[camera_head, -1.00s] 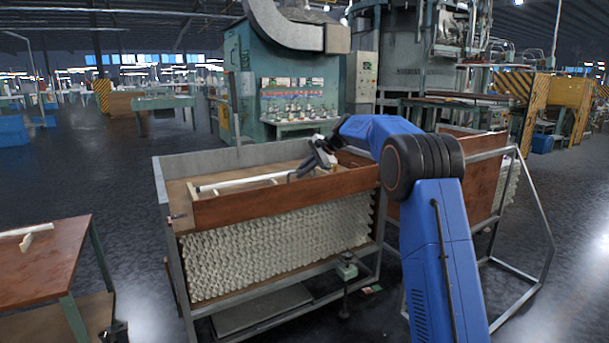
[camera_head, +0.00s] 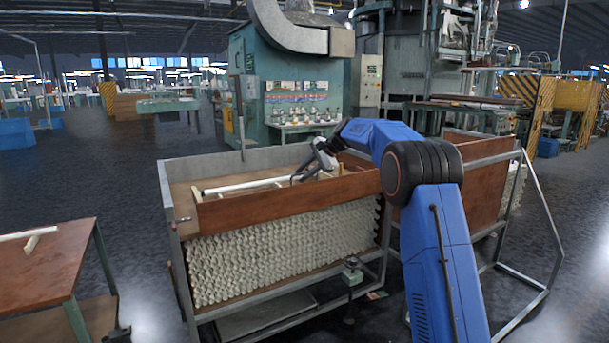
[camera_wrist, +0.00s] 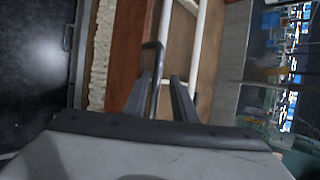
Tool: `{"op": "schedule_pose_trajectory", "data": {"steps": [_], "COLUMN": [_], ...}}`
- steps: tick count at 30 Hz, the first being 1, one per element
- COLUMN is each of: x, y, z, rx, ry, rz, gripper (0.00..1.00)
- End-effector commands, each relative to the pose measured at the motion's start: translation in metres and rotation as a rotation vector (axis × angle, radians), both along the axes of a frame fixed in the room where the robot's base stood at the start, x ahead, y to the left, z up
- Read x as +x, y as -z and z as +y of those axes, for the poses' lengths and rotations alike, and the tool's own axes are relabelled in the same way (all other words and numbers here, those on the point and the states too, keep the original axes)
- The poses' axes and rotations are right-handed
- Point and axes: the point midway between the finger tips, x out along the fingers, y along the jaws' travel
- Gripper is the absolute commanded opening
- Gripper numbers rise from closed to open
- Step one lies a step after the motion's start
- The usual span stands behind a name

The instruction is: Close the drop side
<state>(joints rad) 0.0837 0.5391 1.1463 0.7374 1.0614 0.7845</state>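The drop side looks like the reddish-brown wooden board (camera_head: 290,203) along the front of the grey metal cart (camera_head: 163,195). It stands roughly upright above the stacked tube ends; I cannot tell if it is latched. A small latch (camera_head: 181,220) shows at its left end. My gripper (camera_head: 303,174) is above the cart, just behind the board's top edge. In the wrist view, my gripper's dark fingers (camera_wrist: 161,85) are apart, beside the board (camera_wrist: 130,45). A dark hooked bar (camera_wrist: 153,46) shows between or just beyond them; I cannot tell if they touch it.
White tubes (camera_head: 238,183) lie in the cart behind the board. Stacked tube ends (camera_head: 285,250) fill its front. A second cart (camera_head: 480,188) stands at right and a brown table (camera_head: 45,262) at left. Green machinery (camera_head: 245,60) stands behind. Open floor lies between table and cart.

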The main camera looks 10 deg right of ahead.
Motion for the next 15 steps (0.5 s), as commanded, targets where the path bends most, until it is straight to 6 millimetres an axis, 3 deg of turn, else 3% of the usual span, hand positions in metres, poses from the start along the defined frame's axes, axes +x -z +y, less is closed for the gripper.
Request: {"op": "schedule_pose_trajectory", "data": {"steps": [10, 15], "x": [-0.001, -0.008], "y": [0.002, -0.008], "z": [-0.001, -0.01], "rx": [-0.002, -0.002], "ry": [-0.001, 0.0], "rz": [0.006, 0.005], "gripper": [0.28, 0.28]}}
